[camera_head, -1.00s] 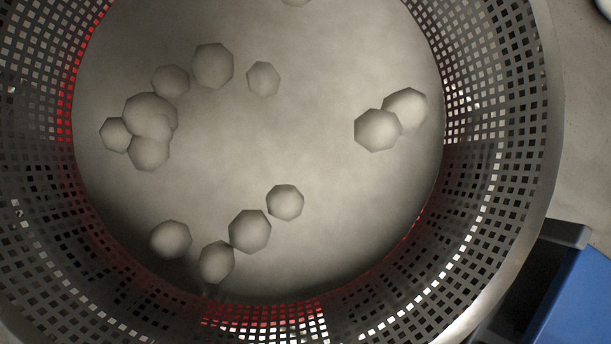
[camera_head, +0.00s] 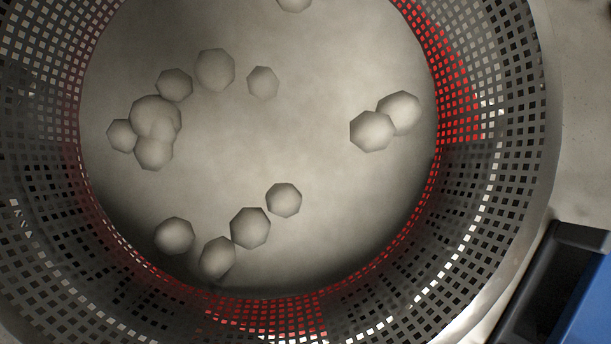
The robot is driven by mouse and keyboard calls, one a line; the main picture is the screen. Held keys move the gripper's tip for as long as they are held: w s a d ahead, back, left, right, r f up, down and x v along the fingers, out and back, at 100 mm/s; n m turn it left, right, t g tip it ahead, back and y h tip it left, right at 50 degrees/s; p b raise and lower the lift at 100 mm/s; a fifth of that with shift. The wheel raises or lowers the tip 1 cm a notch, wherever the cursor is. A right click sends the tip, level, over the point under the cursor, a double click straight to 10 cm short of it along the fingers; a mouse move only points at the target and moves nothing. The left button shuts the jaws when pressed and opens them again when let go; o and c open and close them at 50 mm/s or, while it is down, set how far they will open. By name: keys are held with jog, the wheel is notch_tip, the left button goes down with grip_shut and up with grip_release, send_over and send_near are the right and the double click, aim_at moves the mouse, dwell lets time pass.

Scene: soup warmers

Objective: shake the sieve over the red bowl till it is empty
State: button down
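The sieve (camera_head: 497,190), a round grey metal basket with square holes in its wall, fills most of the view. I look down into it. Several pale grey faceted lumps (camera_head: 250,228) lie on its smooth, pale bottom: a cluster at the left, a pair at the right, a short row lower down and one at the top edge. The red bowl (camera_head: 455,85) shows only as red through the holes, on the right and along the bottom; the rest is hidden behind the sieve. My gripper is not visible, so its hold cannot be seen.
A black and blue object (camera_head: 548,290) stands close by the sieve's rim at the lower right; I cannot tell what it is. A plain grey surface (camera_head: 585,150) shows at the right. A dark shape is cut off at the top right corner.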

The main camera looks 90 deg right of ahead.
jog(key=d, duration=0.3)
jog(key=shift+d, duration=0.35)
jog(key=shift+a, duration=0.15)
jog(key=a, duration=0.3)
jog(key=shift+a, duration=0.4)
